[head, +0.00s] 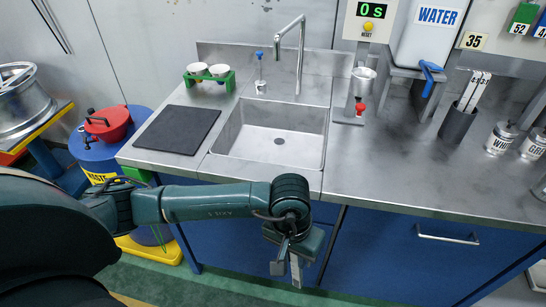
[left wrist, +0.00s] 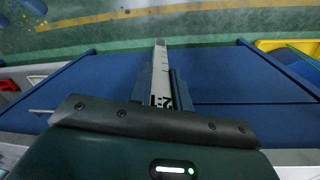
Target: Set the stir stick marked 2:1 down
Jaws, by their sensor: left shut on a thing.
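My left gripper (head: 288,264) hangs in front of the counter's front edge, below the sink, pointing down. It is shut on the stir stick marked 2:1, a flat pale stick with dark marks, which shows in the left wrist view (left wrist: 161,75) sticking out past the fingers. In that view the stick is over the blue cabinet front, with the floor beyond. In the head view the stick can hardly be told from the fingers. My right gripper is not seen.
The steel counter (head: 400,190) has a clear stretch right of the sink (head: 270,135). A dark mat (head: 178,130) lies left of the sink. A dark cup (head: 457,122) with white sticks, tins (head: 502,138) and a water tank (head: 425,40) stand at right.

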